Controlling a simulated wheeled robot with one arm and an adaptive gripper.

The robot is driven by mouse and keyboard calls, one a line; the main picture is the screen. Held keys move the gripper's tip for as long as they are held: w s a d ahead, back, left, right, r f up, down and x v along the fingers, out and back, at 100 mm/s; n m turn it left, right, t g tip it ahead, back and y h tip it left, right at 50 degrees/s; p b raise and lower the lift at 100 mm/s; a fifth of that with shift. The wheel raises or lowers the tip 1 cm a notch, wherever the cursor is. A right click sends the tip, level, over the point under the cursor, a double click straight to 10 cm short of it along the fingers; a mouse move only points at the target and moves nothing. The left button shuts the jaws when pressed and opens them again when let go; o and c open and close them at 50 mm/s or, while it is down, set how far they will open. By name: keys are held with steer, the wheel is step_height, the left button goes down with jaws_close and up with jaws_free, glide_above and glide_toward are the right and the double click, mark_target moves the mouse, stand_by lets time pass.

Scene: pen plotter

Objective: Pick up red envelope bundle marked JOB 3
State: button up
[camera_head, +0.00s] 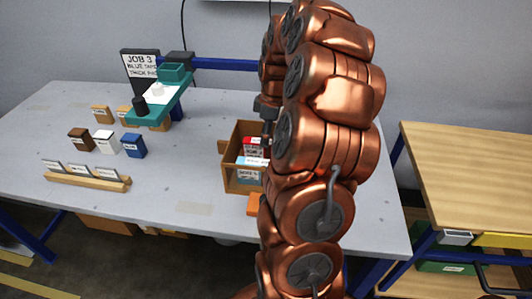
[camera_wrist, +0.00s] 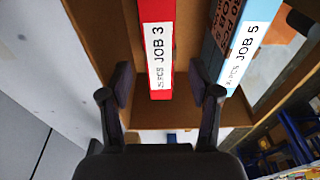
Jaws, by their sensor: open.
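The red envelope bundle (camera_wrist: 160,18) with a white label reading JOB 3 stands in an open wooden box (camera_head: 228,166). Its red top also shows in the head view (camera_head: 254,146). My gripper (camera_wrist: 161,84) is open above the box, with one finger on each side of the red bundle. Gaps show between the bundle and both fingers, so it is not gripped. The right finger is in the gap between the red bundle and a light blue bundle (camera_wrist: 247,38) marked JOB 5. My arm hides the right part of the box in the head view.
The box wall is close to the fingers. On the table (camera_head: 185,180), a teal plotter (camera_head: 160,100), small colored blocks (camera_head: 106,142) and a wooden rack (camera_head: 87,178) stand to the left. An orange item (camera_head: 254,204) lies before the box.

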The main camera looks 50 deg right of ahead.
mark_target(264, 149)
steer(key=shift+w+a+f+p, duration=0.15)
steer(key=shift+f+p, duration=0.35)
steer(key=shift+f, duration=1.25)
steer(key=shift+w+f+p, duration=0.2)
steer(key=shift+f+p, duration=0.3)
steer(key=shift+f, duration=1.25)
jaws_close()
